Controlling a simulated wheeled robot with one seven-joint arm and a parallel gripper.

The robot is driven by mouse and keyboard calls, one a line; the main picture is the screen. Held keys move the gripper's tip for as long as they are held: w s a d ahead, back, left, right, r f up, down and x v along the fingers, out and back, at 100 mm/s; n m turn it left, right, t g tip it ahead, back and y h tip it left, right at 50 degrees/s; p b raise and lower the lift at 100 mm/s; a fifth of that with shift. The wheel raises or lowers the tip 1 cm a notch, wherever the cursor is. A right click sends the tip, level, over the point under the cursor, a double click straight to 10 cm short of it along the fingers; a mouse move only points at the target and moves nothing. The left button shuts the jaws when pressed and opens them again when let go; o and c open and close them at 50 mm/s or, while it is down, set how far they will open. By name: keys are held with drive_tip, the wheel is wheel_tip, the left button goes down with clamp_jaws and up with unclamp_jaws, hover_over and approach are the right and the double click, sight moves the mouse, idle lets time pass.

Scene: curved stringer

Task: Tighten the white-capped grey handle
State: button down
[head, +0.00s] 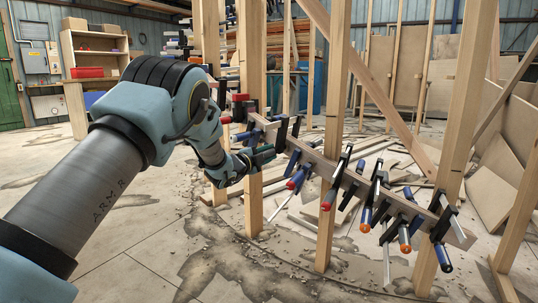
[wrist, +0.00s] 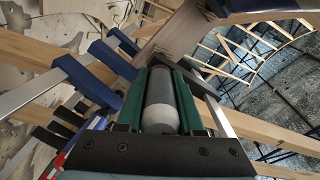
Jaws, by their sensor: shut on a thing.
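The grey handle (wrist: 162,88) with its whitish cap (wrist: 158,122) lies between the green jaws of my gripper (wrist: 166,76) in the wrist view. The jaws are shut on it, one along each side, and the cap end points back toward my wrist. In the head view my gripper (head: 263,155) is at the left part of the clamped wooden stringer (head: 322,165). The handle cannot be made out there; the gripper hides it. A metal clamp bar (wrist: 219,118) runs just right of the jaws in the wrist view.
Several clamps with blue handles and red or orange caps, such as an orange-capped one (head: 404,238), crowd the stringer to the right. A red-capped clamp (head: 240,98) is above my gripper. Wooden posts (head: 338,115) stand close by. A blue clamp (wrist: 92,82) is left of the jaws.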

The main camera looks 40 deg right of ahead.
drive_tip(key=c, duration=0.5)
unclamp_jaws()
drive_tip(key=shift+c, duration=0.2)
drive_tip(key=shift+a, duration=0.1)
drive_tip(key=s+a+p, duration=0.1)
drive_tip(key=a+p, duration=0.1)
drive_tip(key=a, duration=0.8)
drive_tip(key=shift+s+a+p, duration=0.25)
drive_tip(key=shift+s+p, duration=0.15)
drive_tip(key=shift+a, duration=0.1)
drive_tip(key=s+a, duration=0.1)
drive_tip(key=a, duration=0.5)
drive_tip(key=shift+b, duration=0.4)
